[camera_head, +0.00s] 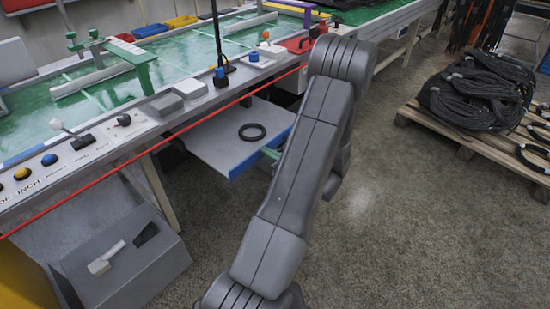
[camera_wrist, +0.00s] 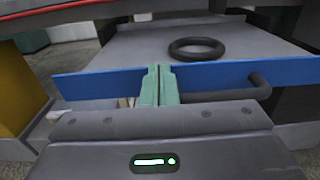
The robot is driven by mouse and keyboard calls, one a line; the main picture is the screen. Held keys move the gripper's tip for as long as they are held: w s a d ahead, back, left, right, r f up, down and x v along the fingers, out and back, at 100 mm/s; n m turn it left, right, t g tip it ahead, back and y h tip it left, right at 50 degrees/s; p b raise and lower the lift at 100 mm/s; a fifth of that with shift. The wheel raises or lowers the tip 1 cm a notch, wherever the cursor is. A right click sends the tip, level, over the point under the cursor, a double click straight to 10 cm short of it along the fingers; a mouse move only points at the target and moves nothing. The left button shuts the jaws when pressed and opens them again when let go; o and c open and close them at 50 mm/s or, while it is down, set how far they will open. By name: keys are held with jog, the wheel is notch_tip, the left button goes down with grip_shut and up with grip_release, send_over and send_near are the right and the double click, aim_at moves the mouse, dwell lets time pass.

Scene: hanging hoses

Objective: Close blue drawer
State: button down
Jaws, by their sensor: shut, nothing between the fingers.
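The blue drawer (camera_head: 252,155) is pulled out below the workbench, with a grey tray bottom and a blue front. A black ring (camera_head: 252,132) lies inside it. In the wrist view the blue front (camera_wrist: 221,75) spans the picture, with a dark bar handle (camera_wrist: 225,95) on its right part. My gripper (camera_head: 270,153) is at the drawer front in the head view, mostly hidden by my arm. In the wrist view its green fingers (camera_wrist: 158,82) are together and empty, in front of the blue panel left of the handle. I cannot tell whether they touch it.
The green workbench (camera_head: 190,65) with buttons and a red cord (camera_head: 150,150) along its edge is above the drawer. A grey box (camera_head: 125,265) with tools stands lower left. A pallet (camera_head: 480,140) with black hoses (camera_head: 478,92) is at right. The floor between is clear.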

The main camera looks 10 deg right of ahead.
aim_at(224, 133)
jog(key=shift+w+a, duration=0.1)
jog(key=shift+w, duration=0.05)
jog(key=b+x, duration=0.2)
jog(key=x, duration=1.9)
jog(key=shift+w+a+r, duration=0.1)
jog(key=shift+w+r, duration=0.1)
jog(key=shift+r, duration=0.05)
jog(key=shift+r, duration=0.1)
jog(key=shift+s+f, duration=0.2)
jog(key=shift+s, duration=0.05)
jog(key=p+v, duration=0.1)
jog(key=v, duration=1.3)
jog(key=shift+w+f, duration=0.1)
jog(key=shift+f, duration=0.05)
jog(key=shift+w, duration=0.1)
jog(key=b+x, duration=0.1)
jog(key=x, duration=1.2)
jog(key=shift+w+a, duration=0.25)
